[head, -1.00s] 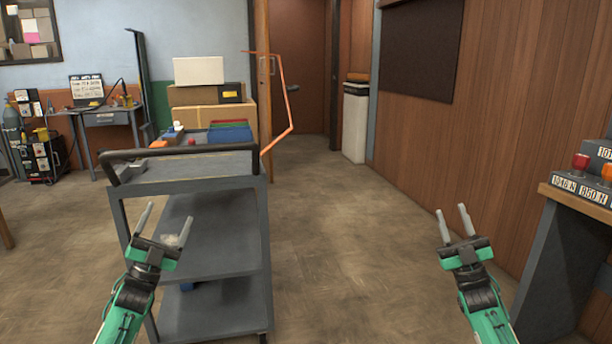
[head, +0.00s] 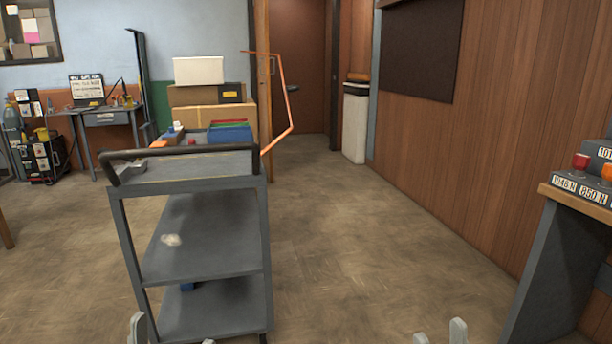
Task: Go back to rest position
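Only the fingertips of my grippers show, at the bottom edge of the head view. My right gripper (head: 439,334) has two grey fingertips set apart with nothing between them, over the floor to the right of the cart. My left gripper (head: 172,335) shows one fingertip in front of the cart's left leg and a sliver of the other further right. They are wide apart, with nothing seen held. The rest of both grippers and arms is below the picture.
A grey cart (head: 205,240) stands close ahead, left of centre, with blue and red bins (head: 228,131) on top. An orange bent tube (head: 291,100) rises behind it. A bench with labelled boxes (head: 578,195) is at right. The floor (head: 370,250) between is clear.

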